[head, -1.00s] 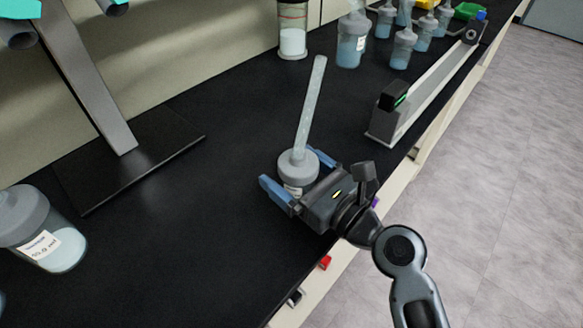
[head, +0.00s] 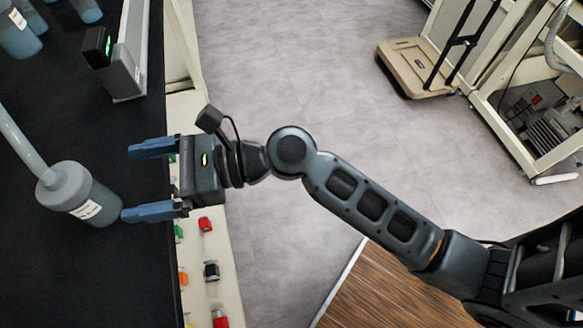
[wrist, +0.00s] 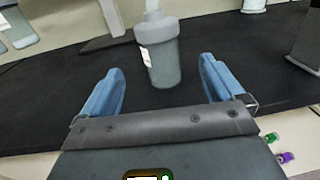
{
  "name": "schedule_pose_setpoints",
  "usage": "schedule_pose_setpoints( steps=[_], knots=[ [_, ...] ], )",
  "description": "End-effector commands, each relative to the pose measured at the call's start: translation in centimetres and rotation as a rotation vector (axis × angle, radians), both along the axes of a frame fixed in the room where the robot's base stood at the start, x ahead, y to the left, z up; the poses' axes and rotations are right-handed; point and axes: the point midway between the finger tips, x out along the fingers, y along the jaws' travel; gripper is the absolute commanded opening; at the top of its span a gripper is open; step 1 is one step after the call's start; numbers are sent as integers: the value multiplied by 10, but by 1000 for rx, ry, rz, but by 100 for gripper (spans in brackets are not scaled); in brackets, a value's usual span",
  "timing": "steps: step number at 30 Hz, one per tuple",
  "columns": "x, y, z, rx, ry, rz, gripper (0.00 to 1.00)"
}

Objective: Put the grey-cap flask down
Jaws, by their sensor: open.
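The grey-cap flask (head: 78,196) stands upright on the black bench top (head: 40,268), close to its front edge. It has a grey cap, a pale tube rising from the cap and a white label. My gripper (head: 138,181) is open and empty, its two blue fingers pointing at the flask from the front edge side. The flask is apart from the fingers. In the wrist view the flask (wrist: 160,58) stands beyond the fingertips, between their lines.
A grey device with a green-lit end (head: 124,72) stands along the bench edge. Other flasks (head: 18,38) stand at the upper left. Coloured knobs (head: 206,224) line the bench front. The grey floor (head: 290,70) to the right is open, with a beige platform scale (head: 415,65) farther back.

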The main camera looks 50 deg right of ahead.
Motion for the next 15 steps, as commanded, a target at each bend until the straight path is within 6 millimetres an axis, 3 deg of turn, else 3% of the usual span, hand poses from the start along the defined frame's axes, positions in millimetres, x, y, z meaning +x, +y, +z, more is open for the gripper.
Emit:
schedule_pose_setpoints(
  steps=[5, 10, 15],
  knots=[
    [-20, -20, -30, -194, -70, -85, 95],
    [-70, -65, -73, -671, -243, -207, 95],
    [-134, -111, -91, -1234, -445, -227, 95]
  ],
)
